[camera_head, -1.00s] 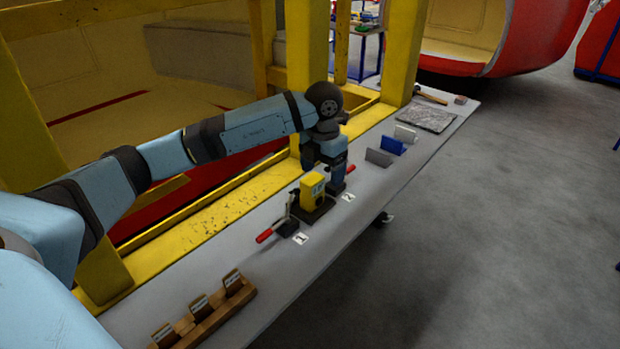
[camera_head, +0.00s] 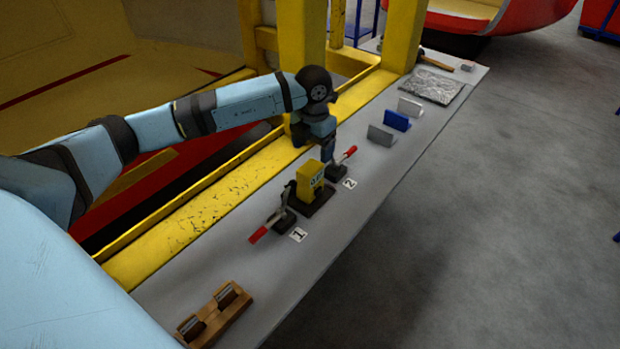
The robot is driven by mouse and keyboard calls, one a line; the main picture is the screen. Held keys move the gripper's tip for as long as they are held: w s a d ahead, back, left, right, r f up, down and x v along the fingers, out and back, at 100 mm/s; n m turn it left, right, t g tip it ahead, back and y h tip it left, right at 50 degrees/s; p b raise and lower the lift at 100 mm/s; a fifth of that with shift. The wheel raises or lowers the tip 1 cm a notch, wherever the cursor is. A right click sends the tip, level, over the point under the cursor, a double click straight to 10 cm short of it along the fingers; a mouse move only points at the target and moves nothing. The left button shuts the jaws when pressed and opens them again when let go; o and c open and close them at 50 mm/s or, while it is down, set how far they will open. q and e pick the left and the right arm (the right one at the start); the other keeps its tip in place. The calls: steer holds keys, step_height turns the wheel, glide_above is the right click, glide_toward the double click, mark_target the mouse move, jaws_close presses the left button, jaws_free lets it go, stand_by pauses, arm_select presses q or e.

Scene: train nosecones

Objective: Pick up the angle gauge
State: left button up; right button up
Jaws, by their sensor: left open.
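The angle gauge (camera_head: 309,178) appears to be the small yellow box with a dark-marked face. It stands upright on a black base on the long grey bench, between two red-handled toggle clamps. My left arm reaches in from the left, and its gripper (camera_head: 326,154) points down just behind the gauge, near the clamp by label 2. The gripper is open and apart from the gauge; its fingertips are small and partly lost against the dark clamp. My right gripper is not in view.
The clamps stand by labels 1 (camera_head: 298,235) and 2 (camera_head: 349,184). A wooden rack (camera_head: 215,315) is at the near end. Grey and blue blocks (camera_head: 397,121), a foil-like sheet (camera_head: 432,87) and a hammer (camera_head: 436,62) lie farther along. A yellow frame (camera_head: 303,45) borders the bench.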

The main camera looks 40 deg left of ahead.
mark_target(310, 167)
arm_select(q)
step_height(310, 167, down, 2)
steer(key=shift+w+a+f, duration=0.1)
steer(key=f, duration=0.1)
steer(key=f+p, duration=0.1)
steer(key=f, duration=0.2)
steer(key=shift+a+f+p, duration=0.3)
steer(key=shift+f+p, duration=0.05)
steer(key=shift+p, duration=0.05)
steer(key=shift+f, duration=0.45)
steer(key=c, duration=1.1)
steer(key=shift+c, duration=0.2)
steer(key=shift+r, duration=0.2)
